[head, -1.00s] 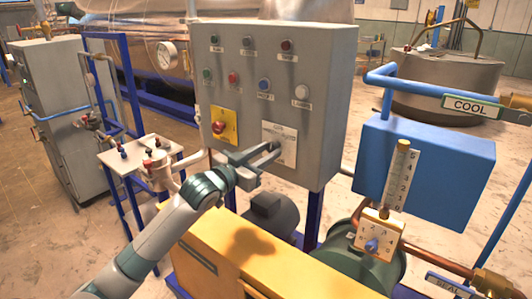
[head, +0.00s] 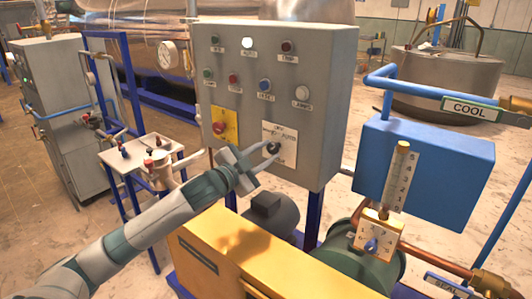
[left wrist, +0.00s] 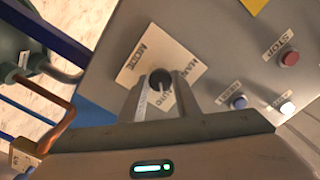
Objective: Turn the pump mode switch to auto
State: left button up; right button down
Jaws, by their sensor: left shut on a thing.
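The pump mode switch is a black knob (head: 273,148) on a white plate (head: 285,134) at the lower right of the grey control box. In the left wrist view the knob (left wrist: 160,79) sits between my fingertips, and the plate (left wrist: 138,66) reads MODE, MAN and AUTO. My left gripper (head: 266,155) is shut on the knob, its body rolled over; it also shows in the left wrist view (left wrist: 160,88). I cannot tell for sure which way the knob's mark points. My right gripper is not in view.
The grey box (head: 325,75) carries several buttons and lamps; the top middle lamp (head: 247,43) glows white. A red emergency knob on a yellow plate (head: 224,126) is left of the switch. A blue tank (head: 425,170) stands to the right, a yellow cabinet (head: 225,255) below.

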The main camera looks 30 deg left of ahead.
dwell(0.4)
pick_arm(q)
jog(key=o, duration=1)
jog(key=shift+o, duration=0.2)
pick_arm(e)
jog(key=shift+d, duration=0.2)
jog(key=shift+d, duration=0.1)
pick_arm(q)
jog(key=shift+s+f+b, duration=0.15)
jog(key=shift+s+b, duration=0.35)
jog(key=shift+s, duration=0.4)
jog(key=s+a+b, duration=0.1)
jog(key=s+b, duration=0.2)
jog(key=s, duration=1.2)
jog(key=shift+s+a, duration=0.15)
jog(key=shift+s, duration=0.1)
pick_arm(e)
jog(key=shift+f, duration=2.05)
